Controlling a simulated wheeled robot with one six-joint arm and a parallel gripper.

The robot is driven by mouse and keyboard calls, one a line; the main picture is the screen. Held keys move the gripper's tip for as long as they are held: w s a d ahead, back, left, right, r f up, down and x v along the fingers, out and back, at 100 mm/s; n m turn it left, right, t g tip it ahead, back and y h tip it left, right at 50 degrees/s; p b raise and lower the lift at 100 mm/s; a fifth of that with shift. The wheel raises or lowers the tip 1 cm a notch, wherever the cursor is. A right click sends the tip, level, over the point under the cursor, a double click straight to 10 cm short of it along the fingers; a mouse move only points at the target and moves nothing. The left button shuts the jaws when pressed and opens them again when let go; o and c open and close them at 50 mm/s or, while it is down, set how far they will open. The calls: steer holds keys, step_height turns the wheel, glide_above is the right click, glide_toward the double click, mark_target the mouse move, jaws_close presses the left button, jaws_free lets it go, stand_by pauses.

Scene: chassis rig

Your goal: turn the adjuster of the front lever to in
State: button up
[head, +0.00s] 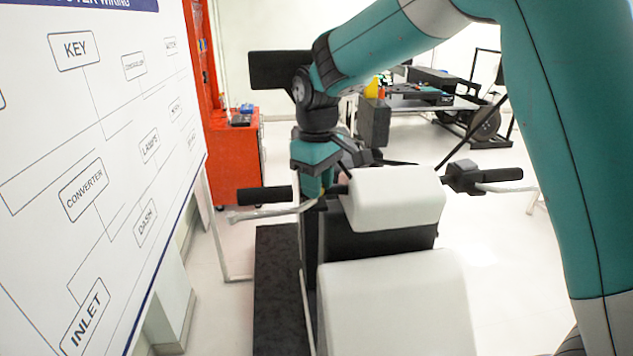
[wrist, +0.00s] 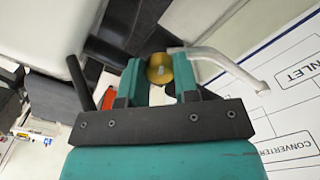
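In the wrist view, the brass-coloured round adjuster (wrist: 160,68) sits between the two teal fingertips of my gripper (wrist: 160,76). The fingers meet its left and right sides with no clear gap, so my gripper looks shut on it. The pale silver front lever (wrist: 225,62) runs from beside the adjuster to the right and bends down. In the head view, my gripper (head: 314,190) is at the left handlebar, where the lever (head: 268,212) also shows below the black grip. The adjuster is hidden there by my gripper and arm. No in mark can be read.
The black left grip (head: 264,195) is close beside my gripper. The white front cover (head: 394,197) and seat (head: 395,305) stand to the right. A wiring board (head: 90,170) fills the left side. A red cabinet (head: 235,160) and workbench (head: 420,98) stand behind.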

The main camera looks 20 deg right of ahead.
steer(key=shift+m, duration=0.3)
steer(key=m, duration=1.1)
steer(key=shift+w, duration=0.1)
steer(key=shift+r+m, duration=0.1)
steer(key=shift+m, duration=0.3)
stand_by(0.3)
steer(key=o, duration=0.9)
step_height(320, 180, up, 17)
steer(key=b, duration=0.3)
steer(key=shift+r, duration=0.15)
